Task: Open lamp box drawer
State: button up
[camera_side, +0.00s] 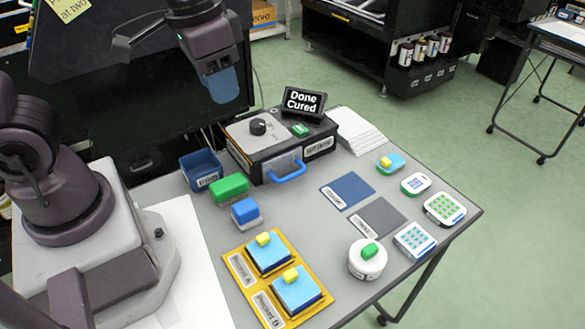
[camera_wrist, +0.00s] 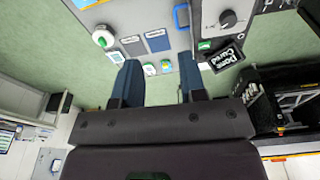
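The lamp box (camera_side: 276,143) is a grey and black box at the back of the table, with a dial on top and a green button. Its drawer front (camera_side: 283,165) faces the table's front and carries a blue handle (camera_side: 287,174); the drawer looks shut. The blue handle also shows in the wrist view (camera_wrist: 182,17), beside the box top with its dial (camera_wrist: 228,18). My gripper (camera_wrist: 158,82) is raised above and behind the box, apart from it. Its two blue fingers stand wide apart with nothing between them. In the side view the fingers (camera_side: 223,85) overlap.
A "Done Cured" sign (camera_side: 304,102) stands on the box's back edge. A blue bin (camera_side: 201,170), a green block (camera_side: 229,187) and a blue block (camera_side: 246,212) sit left of the handle. A yellow tray (camera_side: 238,273) lies in front. Blue (camera_side: 347,191) and grey (camera_side: 377,217) mats lie right.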

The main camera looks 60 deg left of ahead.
aim_at(293, 174)
jog(key=w+f+g+y, duration=0.2)
jog(key=w+f, duration=1.1)
jog(key=w, duration=0.1)
jog(key=shift+n, duration=0.5)
jog(key=f, duration=0.4)
jog(key=a+f, duration=0.1)
jog(key=f, duration=0.8)
jog(key=shift+s+a, duration=0.15)
jog(key=shift+a, duration=0.05)
grip_shut()
